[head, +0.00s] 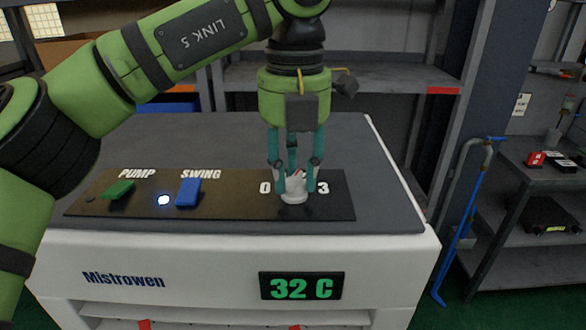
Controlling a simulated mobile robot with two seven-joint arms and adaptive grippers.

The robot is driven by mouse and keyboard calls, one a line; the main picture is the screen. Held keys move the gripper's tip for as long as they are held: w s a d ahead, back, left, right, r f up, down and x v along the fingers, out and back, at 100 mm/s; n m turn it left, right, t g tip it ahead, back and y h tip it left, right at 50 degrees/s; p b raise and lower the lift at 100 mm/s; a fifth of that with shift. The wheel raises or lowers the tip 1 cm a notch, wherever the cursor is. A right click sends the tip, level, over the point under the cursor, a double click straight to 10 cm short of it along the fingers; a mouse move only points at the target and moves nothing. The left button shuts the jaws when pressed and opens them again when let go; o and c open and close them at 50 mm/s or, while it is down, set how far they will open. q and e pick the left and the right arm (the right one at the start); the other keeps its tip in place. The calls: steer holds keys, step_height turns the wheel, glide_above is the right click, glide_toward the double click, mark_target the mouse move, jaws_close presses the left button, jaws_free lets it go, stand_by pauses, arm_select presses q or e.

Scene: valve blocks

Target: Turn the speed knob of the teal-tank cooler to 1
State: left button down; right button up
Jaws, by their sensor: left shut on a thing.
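The cooler (200,256) stands in front of me, a white body with a dark grey top. A dark control panel (236,206) on its top carries a green PUMP switch (119,190), a blue SWING switch (188,192) and the speed knob (294,196). The knob is pale, with a bit of red at its top. The marks 0 and 3 show at its left and right; the other marks are hidden. My left gripper (295,183) points down and is shut on the knob. The teal tank is not visible. My right gripper is not in view.
A lit display (302,287) on the cooler's front reads 32 C. A round light (163,200) glows between the switches. Grey shelves (370,78) stand behind, and a shelf unit with tools (535,185) and a blue-handled cane-like bar (462,220) are at the right.

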mark_target(297, 174)
arm_select(q)
steer(key=c, duration=0.9)
jaws_free()
steer(key=shift+w, duration=0.1)
steer(key=shift+w+d, duration=0.15)
step_height(297, 174, up, 7)
steer(key=shift+r, duration=0.2)
